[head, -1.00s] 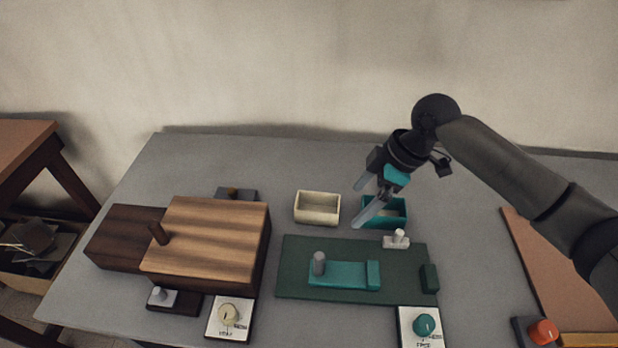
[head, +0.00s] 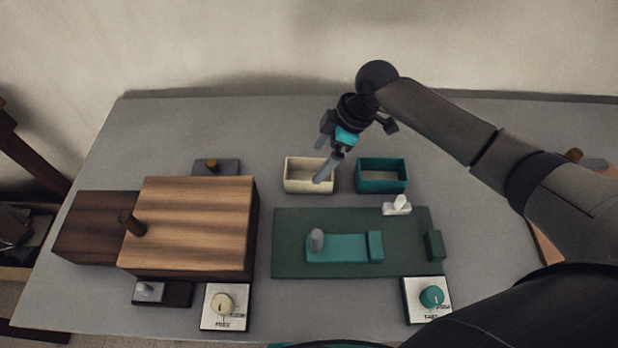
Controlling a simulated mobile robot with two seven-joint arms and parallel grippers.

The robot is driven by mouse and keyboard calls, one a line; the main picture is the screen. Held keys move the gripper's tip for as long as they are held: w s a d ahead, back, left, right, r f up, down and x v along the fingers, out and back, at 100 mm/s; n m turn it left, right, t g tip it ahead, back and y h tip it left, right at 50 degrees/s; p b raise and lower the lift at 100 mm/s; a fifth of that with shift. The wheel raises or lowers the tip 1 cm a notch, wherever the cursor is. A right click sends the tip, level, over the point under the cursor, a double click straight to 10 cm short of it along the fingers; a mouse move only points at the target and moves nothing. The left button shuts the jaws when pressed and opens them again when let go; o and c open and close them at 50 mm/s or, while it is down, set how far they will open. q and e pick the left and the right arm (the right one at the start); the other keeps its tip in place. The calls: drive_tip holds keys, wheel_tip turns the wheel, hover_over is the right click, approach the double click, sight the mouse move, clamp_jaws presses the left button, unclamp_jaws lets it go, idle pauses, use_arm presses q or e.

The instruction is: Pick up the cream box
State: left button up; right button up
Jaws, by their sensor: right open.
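The cream box (head: 296,186) is a small open-topped tray on the grey table, behind the green mat and left of the teal box. My right gripper (head: 322,172) is open, with its fingers pointing down over the right part of the cream box. The fingers hide part of the box's inside and right end. Whether they touch the box I cannot tell. My left gripper is not in view.
A teal open box (head: 382,187) stands just right of the cream box. A dark green board (head: 290,254) with a teal slider lies in front. A wooden block (head: 195,222) with a peg stands left. Two dial cards (head: 225,320) lie at the front.

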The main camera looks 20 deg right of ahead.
sight(309, 170)
drive_tip(key=b+x, duration=0.1)
drive_tip(key=x, duration=0.4)
drive_tip(key=shift+a+r, duration=0.1)
drive_tip(key=shift+a, duration=0.05)
drive_tip(key=shift+w+a+f, duration=0.15)
drive_tip(key=shift+f, duration=0.15)
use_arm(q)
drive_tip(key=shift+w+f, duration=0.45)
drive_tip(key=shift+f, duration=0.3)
use_arm(e)
drive_tip(key=shift+f, duration=0.25)
drive_tip(key=c, duration=1.1)
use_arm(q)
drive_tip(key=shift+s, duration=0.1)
use_arm(e)
drive_tip(key=shift+c, duration=0.4)
drive_tip(key=shift+r, duration=0.15)
